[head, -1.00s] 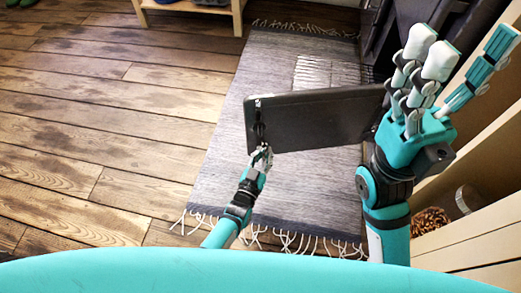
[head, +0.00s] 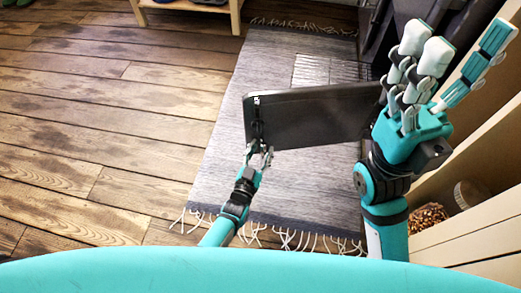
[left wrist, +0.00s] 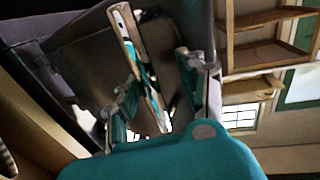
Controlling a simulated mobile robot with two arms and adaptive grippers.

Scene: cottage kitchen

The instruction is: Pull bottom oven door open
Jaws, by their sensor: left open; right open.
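The bottom oven door (head: 315,117) is a dark panel standing well open, swung out over the grey rug. Its handle (head: 257,122) runs along its outer edge at the left. My left gripper (head: 259,150) is open at the near end of that handle. In the left wrist view, the handle (left wrist: 132,40) shows between the spread fingers of my left gripper (left wrist: 160,80), with the door behind. Whether a finger touches it I cannot tell. My right gripper (head: 432,70) is raised at the right, open and empty, hiding the door's hinge side.
The dark oven body (head: 387,40) stands at the upper right, partly hidden. Open cabinet shelves with a jar (head: 427,216) lie close to my right arm. A low wooden bench (head: 190,8) is at the top. The plank floor (head: 110,125) to the left is clear.

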